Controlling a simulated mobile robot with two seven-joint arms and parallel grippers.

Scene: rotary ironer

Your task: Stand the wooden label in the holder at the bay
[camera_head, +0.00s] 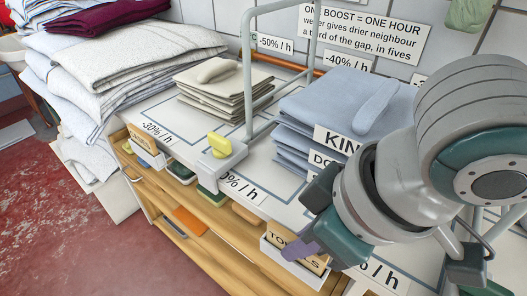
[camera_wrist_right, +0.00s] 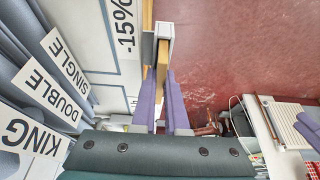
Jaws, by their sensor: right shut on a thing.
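The wooden label (camera_head: 312,262), with partly hidden dark lettering that starts "TO", stands close to upright at a white holder (camera_head: 290,272) on the shelf's front edge. My right gripper (camera_head: 302,249) comes in from the right, and its purple fingers are shut on the label. In the right wrist view the label (camera_wrist_right: 161,66) shows edge-on between the purple fingers (camera_wrist_right: 164,100), with the white holder (camera_wrist_right: 165,30) at its far end. I cannot tell whether the label rests fully in the holder. My left gripper is not in view.
Another white holder with a wooden label (camera_head: 143,142) is at the left. Several coloured blocks (camera_head: 181,171) sit along the front edge. A grey clamp with a yellow knob (camera_head: 219,144) stands mid-shelf. Blue folded linen (camera_head: 330,105) with size cards is behind my gripper. Red floor lies in front.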

